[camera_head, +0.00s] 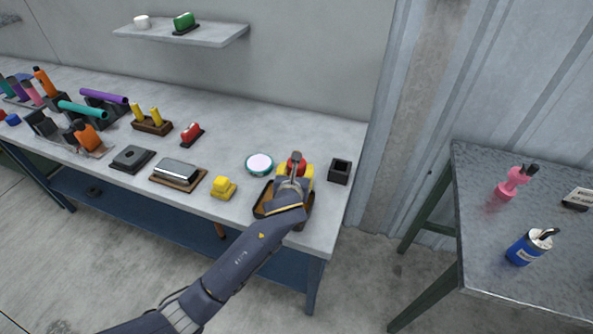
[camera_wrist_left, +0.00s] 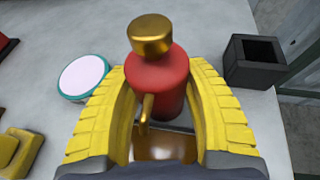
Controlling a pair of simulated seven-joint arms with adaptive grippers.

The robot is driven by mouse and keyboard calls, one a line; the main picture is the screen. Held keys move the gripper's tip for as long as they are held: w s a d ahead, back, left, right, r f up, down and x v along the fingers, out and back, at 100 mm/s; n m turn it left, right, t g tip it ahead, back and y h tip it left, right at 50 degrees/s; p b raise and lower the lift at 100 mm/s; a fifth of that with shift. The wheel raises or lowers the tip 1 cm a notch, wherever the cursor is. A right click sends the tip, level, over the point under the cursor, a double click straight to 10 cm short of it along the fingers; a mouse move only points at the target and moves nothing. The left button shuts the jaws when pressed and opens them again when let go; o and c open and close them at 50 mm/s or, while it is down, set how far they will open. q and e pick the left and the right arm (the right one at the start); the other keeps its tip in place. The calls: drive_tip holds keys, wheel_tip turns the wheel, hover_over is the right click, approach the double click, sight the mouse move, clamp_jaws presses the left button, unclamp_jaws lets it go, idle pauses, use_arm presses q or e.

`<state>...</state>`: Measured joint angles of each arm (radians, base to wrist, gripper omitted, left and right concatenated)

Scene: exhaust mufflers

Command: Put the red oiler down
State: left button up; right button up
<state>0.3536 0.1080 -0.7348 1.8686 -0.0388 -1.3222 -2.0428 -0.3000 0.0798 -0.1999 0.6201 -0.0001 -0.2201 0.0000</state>
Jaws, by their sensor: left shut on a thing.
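The red oiler (camera_wrist_left: 160,80) has a gold cap and a thin gold spout or handle. It stands upright between the yellow finger pads of my left gripper (camera_wrist_left: 168,100), which is shut on it. In the head view my left gripper (camera_head: 294,176) is at the right end of the long workbench, and only a little of the red oiler (camera_head: 296,166) shows. A brown tray (camera_head: 262,208) lies under and beside the gripper, partly hidden by my arm. I cannot tell whether the oiler touches a surface. My right gripper is not in view.
A round teal-rimmed white disc (camera_head: 259,163) lies left of the gripper, and an open black box (camera_head: 340,171) stands right. A metal table (camera_head: 480,240) stands apart at right.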

use_arm(q)
drive_tip(key=o, duration=1.3)
drive_tip(key=shift+f, duration=0.1)
drive_tip(key=shift+c, duration=0.2)
drive_tip(key=shift+s, duration=0.1)
drive_tip(key=v, duration=1.2)
